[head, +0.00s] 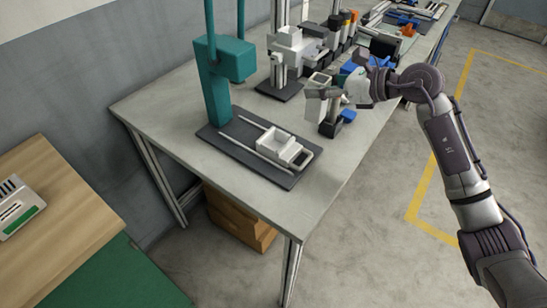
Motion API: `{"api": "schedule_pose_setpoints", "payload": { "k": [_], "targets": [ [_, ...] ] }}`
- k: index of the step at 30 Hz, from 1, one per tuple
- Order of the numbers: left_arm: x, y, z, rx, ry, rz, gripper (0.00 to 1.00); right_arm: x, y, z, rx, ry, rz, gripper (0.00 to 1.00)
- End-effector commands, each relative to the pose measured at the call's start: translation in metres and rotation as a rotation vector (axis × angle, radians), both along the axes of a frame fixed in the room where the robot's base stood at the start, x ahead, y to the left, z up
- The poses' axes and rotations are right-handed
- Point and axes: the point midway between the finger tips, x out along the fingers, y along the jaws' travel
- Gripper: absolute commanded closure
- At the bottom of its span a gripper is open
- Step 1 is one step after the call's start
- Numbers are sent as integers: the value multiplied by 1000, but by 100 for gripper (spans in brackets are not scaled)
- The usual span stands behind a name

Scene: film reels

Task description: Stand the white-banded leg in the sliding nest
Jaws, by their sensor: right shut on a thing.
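The sliding nest (278,148) is a white, open-topped block with a looped handle. It sits on pale rails on a dark base plate (245,154), in front of a teal press column (215,85). My left gripper is not in view.
A stand with a white head (288,48) and several small devices fill the table behind. Blue parts (348,116) lie near the right gripper. The grey table top (172,112) is bare at the left and front. A wooden table (55,215) stands at the lower left.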

Motion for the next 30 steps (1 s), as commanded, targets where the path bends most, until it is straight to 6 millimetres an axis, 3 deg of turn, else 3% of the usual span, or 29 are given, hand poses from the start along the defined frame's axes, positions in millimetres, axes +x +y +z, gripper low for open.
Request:
{"api": "schedule_pose_setpoints", "payload": {
  "k": [1,3,9,22,30],
  "targets": [
    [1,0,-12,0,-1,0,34,17,0,0,-3,-6,-17,100],
    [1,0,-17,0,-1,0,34,33,0,6,-2,-6,-38,100],
    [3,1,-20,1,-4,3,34,50,3,13,1,-2,-67,100],
    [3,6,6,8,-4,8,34,3,79,-38,4,1,-65,100],
    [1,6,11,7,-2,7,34,-8,98,-57,3,-2,-69,100]
  ]
}}
